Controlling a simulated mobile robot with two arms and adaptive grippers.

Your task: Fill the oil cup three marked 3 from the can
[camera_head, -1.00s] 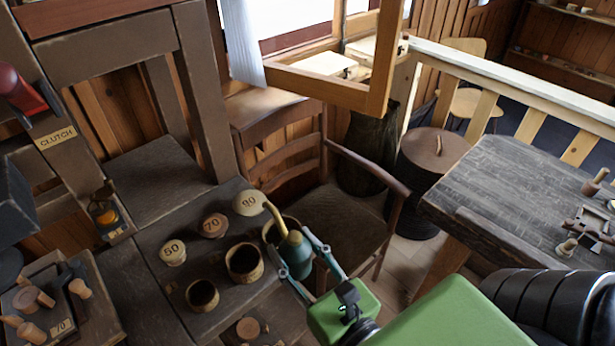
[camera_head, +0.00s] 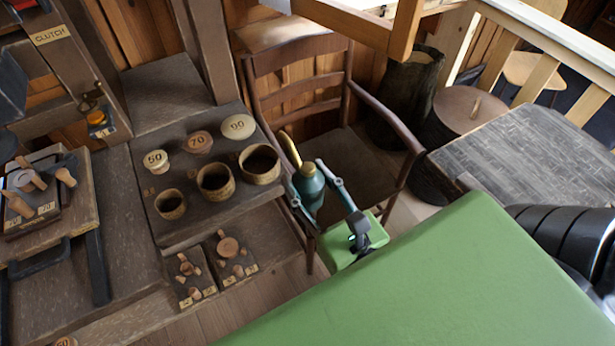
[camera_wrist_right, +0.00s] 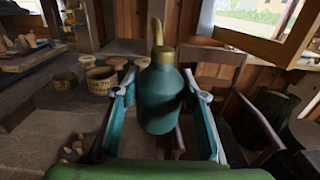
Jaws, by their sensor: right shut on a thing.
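The oil can (camera_head: 310,188) is dark green with a brass collar and a thin curved spout. It is roughly upright. My right gripper (camera_head: 318,185) is shut around its body and holds it in front of the chair seat, right of the wooden pots. In the right wrist view the can (camera_wrist_right: 160,100) stands between both fingers of the gripper (camera_wrist_right: 165,110), its spout rising above. A small amber cup (camera_head: 97,118) with a yellow tag is mounted low on the post at the left; the tag is too small to read. My left gripper is not in view.
Three open wooden pots (camera_head: 216,182) stand on a dark bench with lids marked 50 and 70 and a third lid behind them. A wooden armchair (camera_head: 300,75) stands behind the can. Boards with turned pegs (camera_head: 38,190) lie at the left. A dark table (camera_head: 530,150) is at the right.

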